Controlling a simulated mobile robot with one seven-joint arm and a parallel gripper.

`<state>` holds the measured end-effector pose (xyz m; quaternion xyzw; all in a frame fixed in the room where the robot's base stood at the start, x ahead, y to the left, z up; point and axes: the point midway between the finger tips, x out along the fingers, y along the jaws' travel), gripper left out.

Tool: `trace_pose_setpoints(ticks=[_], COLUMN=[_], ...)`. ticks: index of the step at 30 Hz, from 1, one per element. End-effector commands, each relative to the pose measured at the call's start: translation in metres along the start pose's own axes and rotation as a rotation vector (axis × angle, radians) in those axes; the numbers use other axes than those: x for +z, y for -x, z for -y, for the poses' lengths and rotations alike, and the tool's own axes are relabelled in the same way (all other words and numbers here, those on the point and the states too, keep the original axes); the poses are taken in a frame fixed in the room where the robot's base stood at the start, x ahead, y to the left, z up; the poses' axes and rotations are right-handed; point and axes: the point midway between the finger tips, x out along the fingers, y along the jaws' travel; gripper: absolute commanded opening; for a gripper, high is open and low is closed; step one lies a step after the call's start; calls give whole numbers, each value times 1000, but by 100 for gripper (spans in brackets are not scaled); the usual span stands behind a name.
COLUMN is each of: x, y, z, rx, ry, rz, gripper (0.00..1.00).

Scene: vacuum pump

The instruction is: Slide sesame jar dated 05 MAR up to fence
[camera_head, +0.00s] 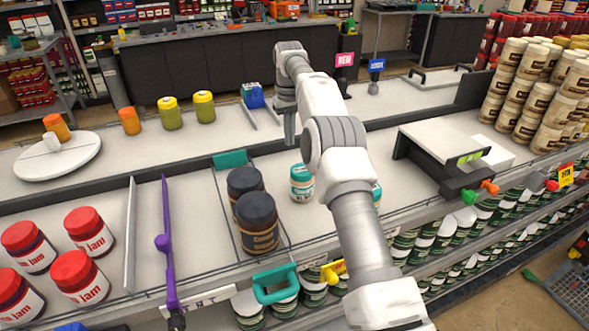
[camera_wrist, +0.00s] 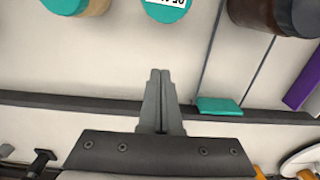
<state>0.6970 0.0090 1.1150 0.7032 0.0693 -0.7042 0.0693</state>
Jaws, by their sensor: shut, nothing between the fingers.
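A jar with a teal lid (camera_head: 301,183) stands on the light shelf just left of my arm. In the wrist view its teal lid (camera_wrist: 166,10) is cut by the top edge, with a white label that reads upside down, partly, as "05 MA". A second teal-lidded jar (camera_head: 376,195) is mostly hidden behind my arm; it shows at the top left of the wrist view (camera_wrist: 90,6). My gripper (camera_wrist: 160,72) is shut and empty, pointing down behind the dated jar and apart from it. A dark rail (camera_wrist: 60,102), possibly the fence, runs along the shelf's back.
Two dark-lidded jars (camera_head: 255,222) stand in the lane to the left, with a teal block (camera_head: 230,160) at its back end. A purple divider (camera_head: 165,240) and red-lidded jam jars (camera_head: 90,230) are farther left. A white machine (camera_head: 440,150) stands right.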

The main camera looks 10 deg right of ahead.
Motion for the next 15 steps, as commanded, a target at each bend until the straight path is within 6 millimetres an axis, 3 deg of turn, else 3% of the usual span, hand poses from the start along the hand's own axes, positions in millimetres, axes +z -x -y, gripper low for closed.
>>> trace_pose_setpoints(ticks=[5,15], x=[0,0], y=[-22,-92], z=[0,0], rx=[-1,-2], ry=[0,0], rz=[3,2], gripper=[0,0])
